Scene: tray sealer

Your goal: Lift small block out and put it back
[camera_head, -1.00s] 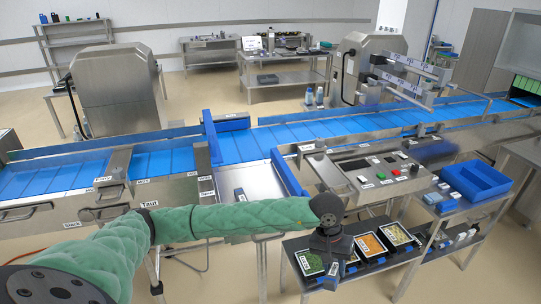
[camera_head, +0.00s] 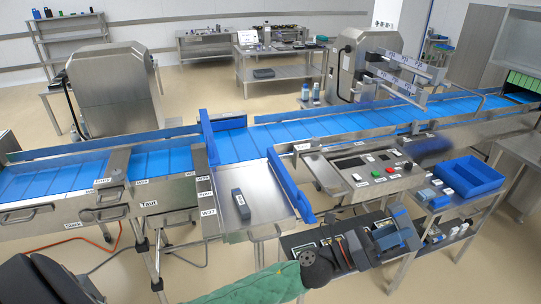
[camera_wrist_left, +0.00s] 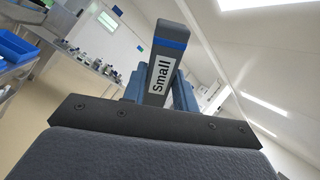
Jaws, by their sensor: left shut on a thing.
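The small block (camera_wrist_left: 162,68) shows in the left wrist view as a grey bar with a blue band and a white label reading "Small". It stands out from between the fingers of my left gripper (camera_head: 394,230), which is shut on it. In the head view this gripper is at the lower right, above the low table with the food trays, and it hides much of them. The block is hard to tell from the fingers there. My right gripper is not in view.
A grey labelled block (camera_head: 241,204) lies on the steel side tray (camera_head: 262,190) by the blue conveyor (camera_head: 240,147). A control panel (camera_head: 370,172) stands just behind my gripper. A blue bin (camera_head: 469,177) is at the right on a steel table.

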